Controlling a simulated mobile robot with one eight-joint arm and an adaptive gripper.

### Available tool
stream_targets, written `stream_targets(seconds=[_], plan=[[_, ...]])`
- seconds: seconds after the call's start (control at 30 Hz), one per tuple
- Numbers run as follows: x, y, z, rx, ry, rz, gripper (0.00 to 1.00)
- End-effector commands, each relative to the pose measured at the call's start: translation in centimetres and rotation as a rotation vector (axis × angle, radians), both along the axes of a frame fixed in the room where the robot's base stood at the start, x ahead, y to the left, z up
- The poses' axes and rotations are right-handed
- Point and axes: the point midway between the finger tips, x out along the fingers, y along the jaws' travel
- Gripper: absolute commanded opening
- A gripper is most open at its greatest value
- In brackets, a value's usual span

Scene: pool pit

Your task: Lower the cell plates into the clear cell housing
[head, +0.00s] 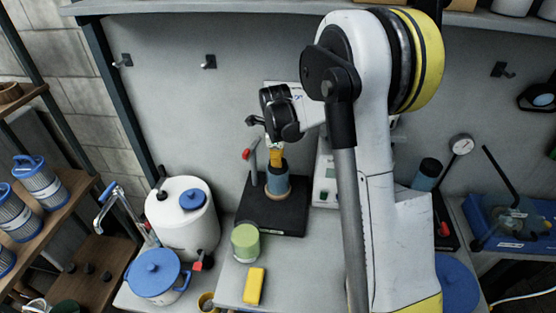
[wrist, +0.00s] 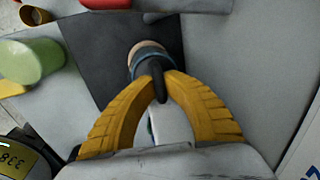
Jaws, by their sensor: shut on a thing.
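My gripper (head: 276,157) has yellow-orange fingers and points down over a black base plate (head: 288,218). In the wrist view its fingers (wrist: 160,86) are shut on a narrow dark piece (wrist: 157,80). Just below the fingertips is a blue-grey cylinder with a tan part (head: 277,180), upright over the base plate; it also shows in the wrist view (wrist: 146,58). I cannot tell whether the dark piece is joined to it, or which part is the cell plates. A clear, rounded vessel (head: 511,224) in a blue tray at the right may be the cell housing.
A red-handled post (head: 248,156) stands close left of the cylinder. A green cylinder (head: 245,242) and a yellow block (head: 254,286) are in front. A white tank (head: 182,222) and a blue-lidded pot (head: 157,276) stand left. A pale box (head: 326,178) stands right.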

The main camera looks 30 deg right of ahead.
Motion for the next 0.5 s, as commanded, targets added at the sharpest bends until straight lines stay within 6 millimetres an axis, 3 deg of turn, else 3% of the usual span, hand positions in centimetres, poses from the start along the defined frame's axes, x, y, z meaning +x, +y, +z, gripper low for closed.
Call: stream_targets(seconds=[0.5], plan=[[0.00, 0.00, -0.56, 0.000, 0.000, 0.000, 0.00]])
